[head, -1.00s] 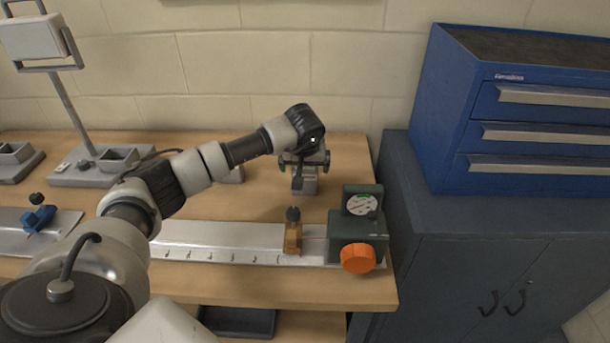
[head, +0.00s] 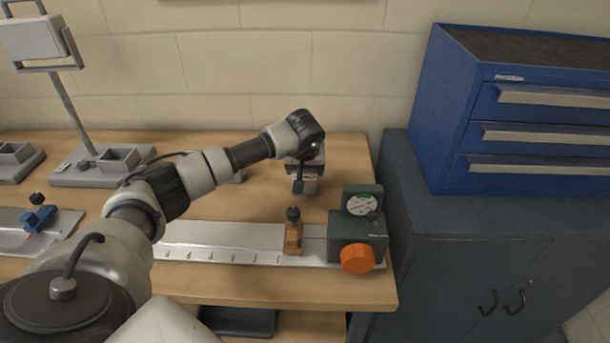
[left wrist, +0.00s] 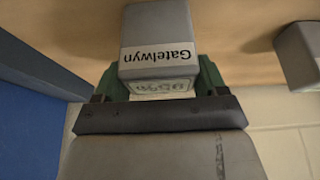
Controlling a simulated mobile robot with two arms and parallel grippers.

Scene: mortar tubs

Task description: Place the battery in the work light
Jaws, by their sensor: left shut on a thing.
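A grey battery (left wrist: 158,25) with an upside-down "Gatelwyn" label and a "95%" display sits between the green fingers of my left gripper (left wrist: 158,76) in the left wrist view. In the head view my left gripper (head: 305,168) is over the right back part of the bench, shut on the battery (head: 304,186). I cannot tell whether the battery touches the bench top. The work light (head: 30,38) stands at the back left, its panel on a tilted post above a grey base (head: 75,177) with an open box-shaped socket (head: 118,158). My right gripper is not in view.
A grey block (left wrist: 300,55) is beside the battery in the left wrist view. A metal rail with a green gauge unit (head: 358,238), orange knob and brown slider (head: 293,236) runs along the bench front. A blue drawer chest (head: 520,110) stands right. Another grey base (head: 18,160) is far left.

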